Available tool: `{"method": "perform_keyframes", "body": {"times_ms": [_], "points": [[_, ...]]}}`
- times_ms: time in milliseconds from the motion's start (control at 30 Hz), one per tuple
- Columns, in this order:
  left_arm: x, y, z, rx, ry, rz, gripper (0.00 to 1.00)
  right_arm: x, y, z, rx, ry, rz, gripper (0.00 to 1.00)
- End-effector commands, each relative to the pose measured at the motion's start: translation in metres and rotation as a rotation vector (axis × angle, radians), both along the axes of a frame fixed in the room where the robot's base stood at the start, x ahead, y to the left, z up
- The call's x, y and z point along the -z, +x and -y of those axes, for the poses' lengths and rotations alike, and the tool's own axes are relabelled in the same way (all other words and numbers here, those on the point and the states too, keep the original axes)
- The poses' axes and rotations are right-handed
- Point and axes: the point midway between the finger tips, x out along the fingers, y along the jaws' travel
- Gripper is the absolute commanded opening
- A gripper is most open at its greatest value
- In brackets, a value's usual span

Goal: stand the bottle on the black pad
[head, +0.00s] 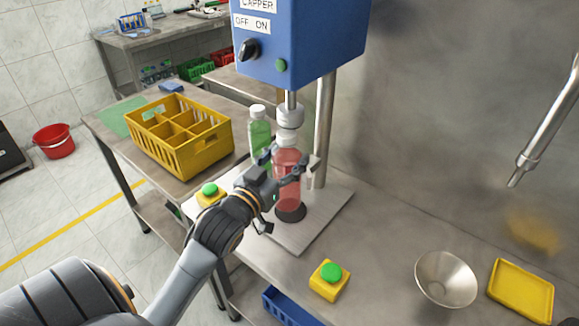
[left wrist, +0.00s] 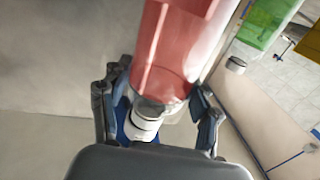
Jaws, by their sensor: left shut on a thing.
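The bottle with red contents (head: 287,185) is upright under the capper head (head: 290,117), with its base over the black pad (head: 291,213). I cannot tell whether its base touches the pad. My left gripper (head: 290,172) is shut on the bottle's upper part, coming in from the left. In the left wrist view the red bottle (left wrist: 178,55) runs between the fingers (left wrist: 158,105), with its pale neck near the palm. My right gripper is not in view.
A green bottle (head: 259,130) with a white cap stands just behind the red one. The blue capper (head: 300,45) and its post are close above and behind. Yellow boxes with green buttons (head: 329,280) and (head: 210,194), a metal bowl (head: 446,279) and a yellow crate (head: 178,135) stand around.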

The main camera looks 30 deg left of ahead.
Motion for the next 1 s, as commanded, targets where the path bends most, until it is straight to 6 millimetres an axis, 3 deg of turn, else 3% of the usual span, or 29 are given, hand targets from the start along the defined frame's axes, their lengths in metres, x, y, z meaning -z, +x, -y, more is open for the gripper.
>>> {"method": "perform_keyframes", "body": {"times_ms": [200, 467, 867, 900, 1000], "points": [[0.0, 0.017, -0.001, 0.0, 0.001, 0.004, 0.0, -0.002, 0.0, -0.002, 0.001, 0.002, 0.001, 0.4], [0.032, 0.017, -0.001, 0.001, 0.001, 0.003, 0.0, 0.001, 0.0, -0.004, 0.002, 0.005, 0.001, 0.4], [0.037, 0.017, -0.001, 0.001, 0.001, 0.005, 0.0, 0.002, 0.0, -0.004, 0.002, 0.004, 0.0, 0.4], [0.039, 0.017, -0.001, 0.0, 0.001, 0.0, 0.68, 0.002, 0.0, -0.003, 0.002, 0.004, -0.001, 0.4], [0.038, 0.017, -0.001, 0.0, 0.001, -0.001, 0.85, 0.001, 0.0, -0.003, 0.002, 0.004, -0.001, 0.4]]}}
